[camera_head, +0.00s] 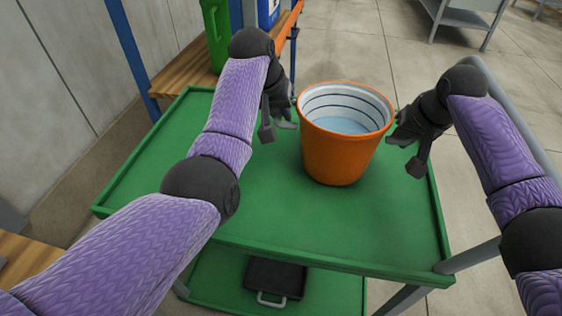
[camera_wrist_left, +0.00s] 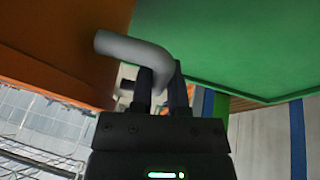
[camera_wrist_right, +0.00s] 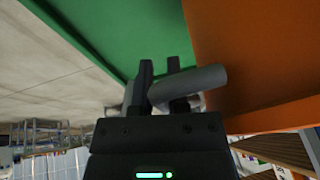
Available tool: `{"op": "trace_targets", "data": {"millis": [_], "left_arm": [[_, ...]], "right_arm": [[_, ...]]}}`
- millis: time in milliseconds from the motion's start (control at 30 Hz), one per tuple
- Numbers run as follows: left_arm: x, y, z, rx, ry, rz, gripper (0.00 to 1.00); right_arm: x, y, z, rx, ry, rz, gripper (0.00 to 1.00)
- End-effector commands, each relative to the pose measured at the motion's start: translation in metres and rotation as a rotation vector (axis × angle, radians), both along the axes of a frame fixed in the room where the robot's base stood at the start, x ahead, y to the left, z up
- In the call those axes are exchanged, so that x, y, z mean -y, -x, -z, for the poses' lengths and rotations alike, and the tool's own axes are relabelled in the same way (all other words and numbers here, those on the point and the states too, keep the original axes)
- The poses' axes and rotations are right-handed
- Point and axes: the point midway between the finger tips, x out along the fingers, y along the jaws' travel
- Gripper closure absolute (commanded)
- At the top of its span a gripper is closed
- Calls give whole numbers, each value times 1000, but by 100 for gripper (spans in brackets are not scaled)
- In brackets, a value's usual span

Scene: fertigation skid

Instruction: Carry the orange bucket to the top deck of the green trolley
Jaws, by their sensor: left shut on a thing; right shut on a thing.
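The orange bucket (camera_head: 340,158) is upright above the top deck of the green trolley (camera_head: 225,205). It has a pale inside with dark rings and light blue liquid. I cannot tell whether its base touches the deck. My left gripper (camera_head: 283,118) is at the bucket's left side, shut on a grey handle (camera_wrist_left: 132,48). My right gripper (camera_head: 404,137) is at its right side, shut on the other grey handle (camera_wrist_right: 200,82). The orange wall also shows in the left wrist view (camera_wrist_left: 60,45) and the right wrist view (camera_wrist_right: 260,50).
A dark tray (camera_head: 275,280) with a light handle lies on the trolley's lower deck. A wooden shelf (camera_head: 185,72) with a green container (camera_head: 214,35) and a blue one (camera_head: 268,12) stands behind. The deck around the bucket is clear. A grey metal table (camera_head: 465,15) stands far right.

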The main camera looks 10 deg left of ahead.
Motion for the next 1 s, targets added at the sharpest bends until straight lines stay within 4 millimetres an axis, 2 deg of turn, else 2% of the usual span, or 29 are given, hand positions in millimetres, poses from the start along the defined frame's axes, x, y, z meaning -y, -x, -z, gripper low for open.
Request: {"op": "trace_targets", "data": {"millis": [33,67,200,500,800,933,1000], "left_arm": [[-1,-1,12,-3,-1,-2,100],[-1,0,7,-3,-1,-2,74],[-1,0,3,-1,-1,-1,45],[-1,1,0,-1,-1,-1,45],[-11,21,-55,3,-1,-1,45],[-13,26,-65,-1,-1,0,45],[-13,26,-66,-1,-1,0,45]], "right_arm": [[1,-1,12,-4,1,2,100],[1,0,7,-3,2,2,74],[1,0,3,-1,2,1,45],[0,0,3,-1,1,1,45],[0,0,4,-2,0,0,45],[1,1,-1,0,-1,0,45],[3,5,-12,2,-2,0,45]]}}
